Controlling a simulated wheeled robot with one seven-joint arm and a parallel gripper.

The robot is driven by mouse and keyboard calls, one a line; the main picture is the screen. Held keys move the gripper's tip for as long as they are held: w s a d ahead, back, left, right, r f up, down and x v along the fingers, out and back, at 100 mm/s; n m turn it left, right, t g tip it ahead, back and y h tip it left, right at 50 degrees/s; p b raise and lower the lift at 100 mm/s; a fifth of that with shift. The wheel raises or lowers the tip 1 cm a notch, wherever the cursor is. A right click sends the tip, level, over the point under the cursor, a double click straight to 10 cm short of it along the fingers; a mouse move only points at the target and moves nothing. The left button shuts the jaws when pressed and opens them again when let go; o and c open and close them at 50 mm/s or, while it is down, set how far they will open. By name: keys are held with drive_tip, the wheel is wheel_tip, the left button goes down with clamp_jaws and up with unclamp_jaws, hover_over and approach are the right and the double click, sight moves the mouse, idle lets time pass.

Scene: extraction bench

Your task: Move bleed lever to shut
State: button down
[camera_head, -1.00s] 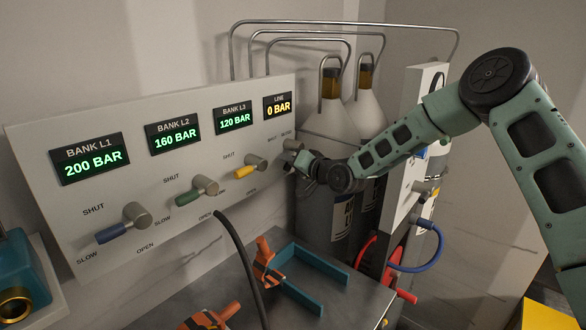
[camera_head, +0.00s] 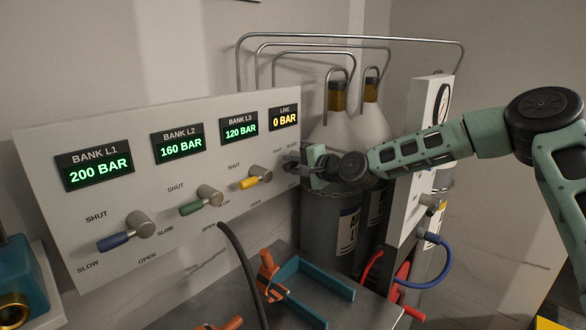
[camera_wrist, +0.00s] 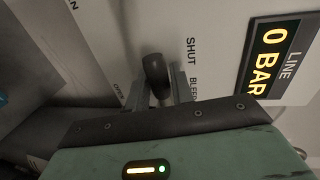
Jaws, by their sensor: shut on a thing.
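The bleed lever (camera_wrist: 156,76) shows in the wrist view as a dark, rounded handle on the white panel, beside the printed words SHUT and BLEED. An OPEN label, partly visible, lies on its other side. My gripper (camera_wrist: 160,95) is shut on the lever, with a finger on each side of it. In the head view my gripper (camera_head: 308,163) is at the panel's right end, below the LINE display (camera_head: 284,116), which reads 0 BAR. There the gripper hides the lever, so its exact angle is hard to tell.
Blue (camera_head: 114,241), green (camera_head: 192,208) and yellow (camera_head: 249,182) bank levers sit left of my gripper on the panel (camera_head: 75,220). Gas cylinders (camera_head: 333,205) stand close behind and right.

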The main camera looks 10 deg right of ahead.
idle(0.6)
drive_tip(key=c, duration=1.3)
unclamp_jaws()
drive_tip(key=shift+r, duration=0.1)
drive_tip(key=shift+o, duration=0.2)
drive_tip(key=shift+d, duration=0.1)
drive_tip(key=b+v, duration=0.4)
drive_tip(key=v, duration=1.3)
drive_tip(key=shift+s+d, duration=0.15)
